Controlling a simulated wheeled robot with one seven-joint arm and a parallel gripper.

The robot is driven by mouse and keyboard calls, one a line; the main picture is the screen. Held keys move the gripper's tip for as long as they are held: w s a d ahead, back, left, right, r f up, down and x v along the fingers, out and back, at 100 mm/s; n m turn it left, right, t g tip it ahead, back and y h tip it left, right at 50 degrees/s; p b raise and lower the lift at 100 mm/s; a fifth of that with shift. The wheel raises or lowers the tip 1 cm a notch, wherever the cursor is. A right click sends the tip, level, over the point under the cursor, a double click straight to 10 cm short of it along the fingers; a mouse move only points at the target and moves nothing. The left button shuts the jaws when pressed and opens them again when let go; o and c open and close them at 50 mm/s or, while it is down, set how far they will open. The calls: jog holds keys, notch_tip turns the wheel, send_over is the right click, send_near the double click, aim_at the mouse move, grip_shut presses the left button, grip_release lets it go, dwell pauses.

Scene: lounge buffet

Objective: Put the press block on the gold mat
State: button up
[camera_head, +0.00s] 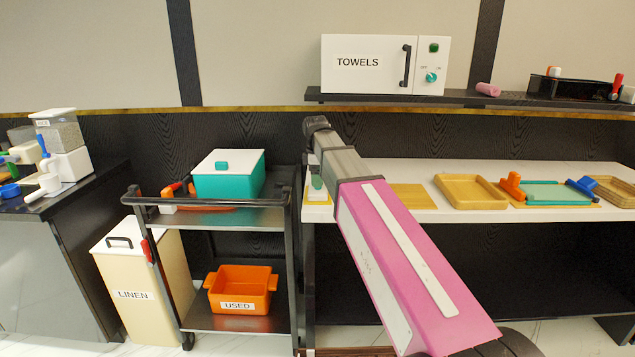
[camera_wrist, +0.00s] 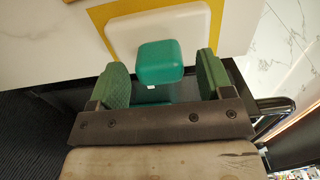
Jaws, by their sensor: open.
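The press block appears in the wrist view as a white slab (camera_wrist: 125,36) with a teal knob (camera_wrist: 158,60) on top. It rests on a flat yellow-gold piece (camera_wrist: 99,16) on the white counter. My gripper (camera_wrist: 162,78) is open, with one green finger on each side of the knob and a visible gap on both sides. In the head view my arm hides most of that spot, at the counter's left end; a little yellow (camera_head: 318,202) shows there. A separate bare gold mat (camera_head: 411,196) lies on the counter just right of my arm.
A shelf (camera_head: 455,98) with the towels cabinet (camera_head: 362,64) overhangs behind. A dark cart (camera_head: 230,217) stands left.

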notch_tip(320, 180, up, 10)
jog(key=shift+a+r, duration=0.2)
jog(key=shift+r, duration=0.05)
dwell(0.5)
